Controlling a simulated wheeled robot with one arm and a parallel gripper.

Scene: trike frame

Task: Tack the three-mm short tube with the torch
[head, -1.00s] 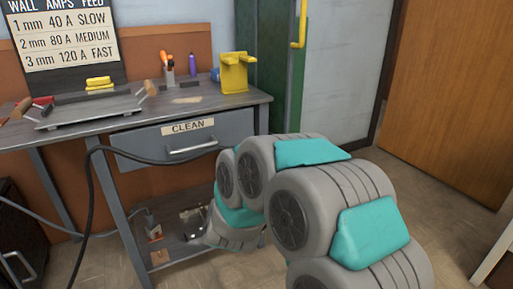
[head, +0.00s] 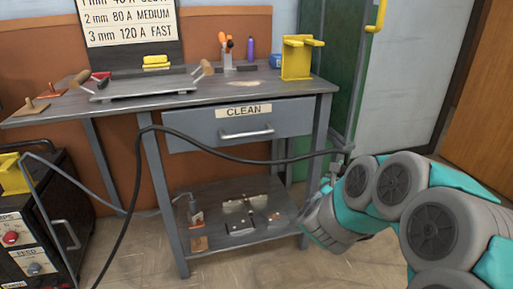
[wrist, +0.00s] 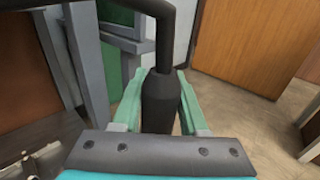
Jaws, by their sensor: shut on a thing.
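My gripper (wrist: 160,92) is shut on the dark torch (wrist: 160,108), whose thick body stands between the teal fingers in the wrist view. A bent dark neck or hose leads from its top toward the upper left. In the head view my gripper (head: 338,168) is low, in front of the bench's right leg, partly hidden by my arm. A black cable (head: 240,160) runs to it from the left. A flat metal plate or fixture (head: 147,92) lies on the bench, with wooden-handled pieces around it. I cannot identify the three-mm short tube.
The workbench (head: 265,85) has a drawer marked CLEAN (head: 243,125) and a lower shelf holding metal parts. A welder (head: 35,225) with AMPS and FEED knobs stands at left. A wall sign (head: 128,20) lists settings. A yellow stand (head: 297,60) is at the bench's right end.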

